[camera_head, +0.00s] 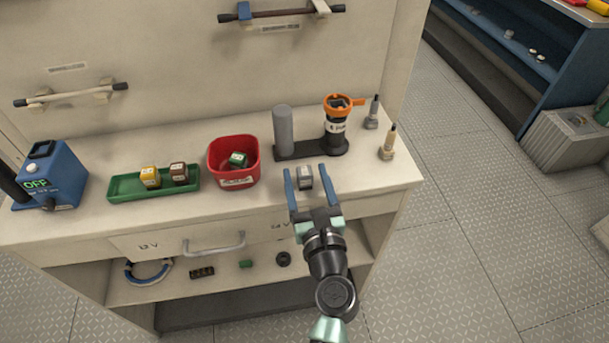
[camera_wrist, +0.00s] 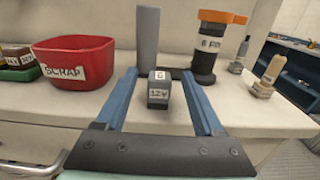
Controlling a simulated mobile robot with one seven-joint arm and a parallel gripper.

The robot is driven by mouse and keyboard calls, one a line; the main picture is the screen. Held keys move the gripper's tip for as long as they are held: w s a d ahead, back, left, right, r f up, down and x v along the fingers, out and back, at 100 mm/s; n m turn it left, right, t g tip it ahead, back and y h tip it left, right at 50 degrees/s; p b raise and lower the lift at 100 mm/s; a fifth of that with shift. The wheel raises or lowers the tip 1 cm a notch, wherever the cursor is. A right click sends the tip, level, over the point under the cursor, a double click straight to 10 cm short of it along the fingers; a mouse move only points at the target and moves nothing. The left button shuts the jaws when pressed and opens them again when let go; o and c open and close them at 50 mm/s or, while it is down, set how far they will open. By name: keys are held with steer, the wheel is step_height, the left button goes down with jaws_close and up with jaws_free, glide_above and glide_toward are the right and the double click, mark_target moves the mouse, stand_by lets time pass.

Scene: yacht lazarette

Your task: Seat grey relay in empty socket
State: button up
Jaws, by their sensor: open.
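The grey relay (camera_head: 305,178) stands upright on the bench top near its front right part. In the wrist view the relay (camera_wrist: 158,92) shows a "G" label on top and "12V" on its front. My gripper (camera_head: 306,171) is open, with its two blue fingers on either side of the relay. In the wrist view my gripper (camera_wrist: 159,74) shows a visible gap between each finger and the relay. I cannot make out an empty socket for certain in either view.
A green tray (camera_head: 122,192) holds a yellow and a brown relay. A red bin (camera_head: 217,172) marked SCRAP holds a green one. Behind the grey relay stand a grey cylinder (camera_head: 283,130) and a black cylinder with an orange collar (camera_head: 336,102). Two small bottles stand at right.

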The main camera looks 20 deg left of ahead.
steer(key=shift+w+a, duration=0.1)
jaws_close()
stand_by(0.3)
steer(key=shift+r, duration=0.15)
